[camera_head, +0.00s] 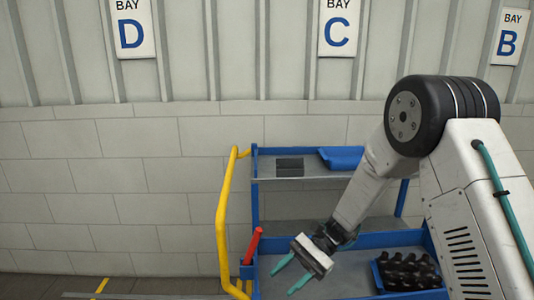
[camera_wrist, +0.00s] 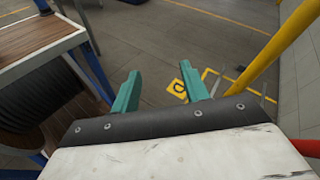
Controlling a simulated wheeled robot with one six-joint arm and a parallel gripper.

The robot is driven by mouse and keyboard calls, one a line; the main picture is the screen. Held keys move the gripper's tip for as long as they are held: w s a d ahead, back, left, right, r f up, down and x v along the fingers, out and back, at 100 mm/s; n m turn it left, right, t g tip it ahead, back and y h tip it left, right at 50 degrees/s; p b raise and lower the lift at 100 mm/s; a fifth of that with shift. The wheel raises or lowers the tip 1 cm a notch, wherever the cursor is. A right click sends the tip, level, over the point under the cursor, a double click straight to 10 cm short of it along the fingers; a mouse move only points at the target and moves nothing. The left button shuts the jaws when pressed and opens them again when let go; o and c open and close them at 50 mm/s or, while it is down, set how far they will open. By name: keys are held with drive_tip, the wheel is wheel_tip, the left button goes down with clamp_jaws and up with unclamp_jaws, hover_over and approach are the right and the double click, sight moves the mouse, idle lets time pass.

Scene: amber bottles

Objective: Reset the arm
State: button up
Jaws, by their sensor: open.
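My gripper (camera_head: 291,275) has two teal fingers, spread apart with nothing between them. It hangs in front of the lower part of a blue cart (camera_head: 255,200), over its lower grey shelf, at the end of my arm, which reaches down and to the left. In the wrist view my gripper (camera_wrist: 160,72) also shows its fingers apart, with grey floor beyond them.
A blue crate of dark bottles (camera_head: 407,270) sits at the cart's lower right. A yellow handle (camera_head: 222,225) and a red bar (camera_head: 252,246) stand at its left. A blue tray (camera_head: 340,157) lies on the upper shelf. A wood-topped stand (camera_wrist: 35,42) shows in the wrist view.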

drive_tip(key=s+d+r+n+t+h, duration=0.3)
drive_tip(key=s+d+r+t+h, duration=0.2)
drive_tip(key=s+d+r, duration=0.4)
drive_tip(key=s+d+r+n+t+h, duration=0.4)
drive_tip(key=s+d+r+h, duration=0.2)
drive_tip(key=s+d+r, duration=0.4)
drive_tip(key=s+d, duration=0.2)
drive_tip(key=s, duration=0.2)
drive_tip(key=shift+s+d+r+n+t+h, duration=0.2)
drive_tip(key=shift+s+d+n+t+h, duration=0.1)
drive_tip(key=shift+s+t+h, duration=0.1)
